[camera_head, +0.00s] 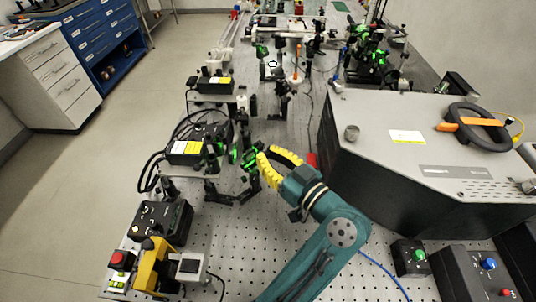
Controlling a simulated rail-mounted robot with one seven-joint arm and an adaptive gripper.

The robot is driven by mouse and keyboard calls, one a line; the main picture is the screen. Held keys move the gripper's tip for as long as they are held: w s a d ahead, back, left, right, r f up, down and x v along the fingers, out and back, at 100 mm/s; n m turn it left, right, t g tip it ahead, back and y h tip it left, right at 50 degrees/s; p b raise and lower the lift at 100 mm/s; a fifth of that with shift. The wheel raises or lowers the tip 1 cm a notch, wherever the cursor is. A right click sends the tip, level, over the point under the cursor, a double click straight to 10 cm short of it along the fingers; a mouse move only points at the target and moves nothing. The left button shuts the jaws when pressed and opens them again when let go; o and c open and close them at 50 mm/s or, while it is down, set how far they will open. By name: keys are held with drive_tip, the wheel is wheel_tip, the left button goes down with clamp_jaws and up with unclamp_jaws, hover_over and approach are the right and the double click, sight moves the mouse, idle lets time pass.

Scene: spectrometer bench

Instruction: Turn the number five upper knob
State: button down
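My gripper (265,153) has two curved yellow fingers at the end of my teal arm, near the middle of the bench. Its fingertips are close together beside a small black optical mount with green-lit parts (249,158). The fingertips overlap the right edge of this mount in the picture. Whether they touch a knob, and whether they are shut on one, is too small to tell. More green-lit mounts stand to the left (218,147) and at the back right (380,58). No number is readable on any knob, so I cannot tell which is number five.
A large grey-topped instrument box (390,150) stands close on the right. Boxes with yellow labels (186,148) and black cables are on the left. A control box (160,222) and a yellow device (153,265) are front left. Bare perforated bench (235,245) lies left of my arm.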

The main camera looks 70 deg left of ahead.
drive_tip(key=shift+r, duration=0.15)
drive_tip(key=shift+m+p, duration=0.35)
drive_tip(key=shift+m, duration=0.05)
drive_tip(key=c, duration=1)
unclamp_jaws()
drive_tip(key=shift+d, duration=0.1)
drive_tip(key=v, duration=1.2)
